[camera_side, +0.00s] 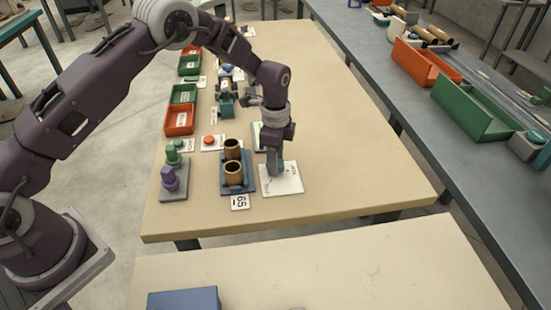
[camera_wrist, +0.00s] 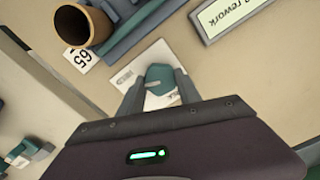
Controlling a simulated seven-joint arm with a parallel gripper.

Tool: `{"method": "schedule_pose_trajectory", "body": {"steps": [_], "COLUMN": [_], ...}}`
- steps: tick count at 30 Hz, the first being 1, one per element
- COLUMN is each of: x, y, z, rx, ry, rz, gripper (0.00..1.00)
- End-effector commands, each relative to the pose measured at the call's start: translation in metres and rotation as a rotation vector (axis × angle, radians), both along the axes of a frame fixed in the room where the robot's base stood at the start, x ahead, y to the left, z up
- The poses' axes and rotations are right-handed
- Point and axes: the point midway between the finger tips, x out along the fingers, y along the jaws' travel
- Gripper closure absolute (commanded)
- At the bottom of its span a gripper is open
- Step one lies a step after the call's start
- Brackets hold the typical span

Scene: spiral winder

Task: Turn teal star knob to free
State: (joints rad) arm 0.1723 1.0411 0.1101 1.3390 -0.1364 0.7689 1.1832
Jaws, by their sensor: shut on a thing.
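The teal star knob (camera_wrist: 160,82) sits on a white plate with printed marks (camera_wrist: 150,60). In the side view, the white plate (camera_side: 288,181) lies on the tan table, and part of the teal knob (camera_side: 272,168) shows below the fingers. My gripper (camera_side: 274,160) points down over the plate with its fingers around the knob. In the wrist view, my gripper (camera_wrist: 158,88) has one finger on each side of the knob and is shut on it. The printed words are too small or covered to read fully.
A grey base with green and purple pegs (camera_side: 173,185) is further left. The table right of the plate is clear.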

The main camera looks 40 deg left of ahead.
Motion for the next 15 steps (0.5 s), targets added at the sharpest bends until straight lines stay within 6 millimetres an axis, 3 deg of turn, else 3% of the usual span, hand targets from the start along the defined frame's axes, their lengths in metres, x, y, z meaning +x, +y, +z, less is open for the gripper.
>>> {"method": "schedule_pose_trajectory", "body": {"steps": [15], "x": [0.0004], "y": [-0.0001], "z": [0.0010], "rx": [-0.001], "ry": [-0.001], "rz": [0.464], "gripper": [1.00]}}
